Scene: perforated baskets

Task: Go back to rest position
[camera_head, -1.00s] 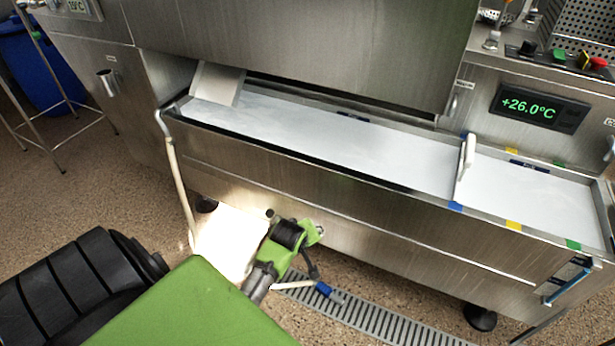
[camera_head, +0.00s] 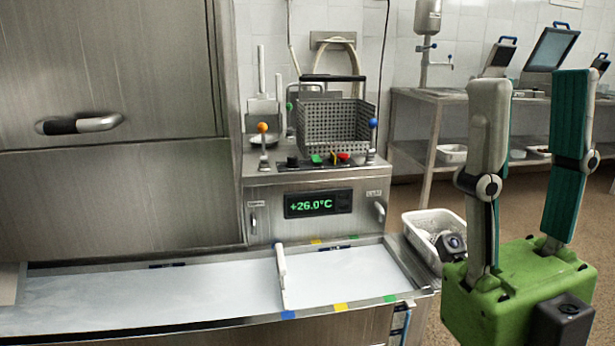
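My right gripper (camera_head: 531,84) stands at the right of the head view. Its green body is low and its two long fingers point up. The fingers are well apart with nothing between them, so it is open and empty. Its near finger is grey and the other shows a teal ribbed pad. My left gripper is out of view. A perforated metal basket (camera_head: 330,128) sits on top of the steel machine, left of and apart from my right gripper.
A steel bath (camera_head: 350,318) filled with pale liquid runs along the front, with an upright white divider (camera_head: 282,275). Its display (camera_head: 318,203) reads +26.0°C. A white bin (camera_head: 408,236) stands behind my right gripper. A steel table (camera_head: 437,98) with screens stands at the back right.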

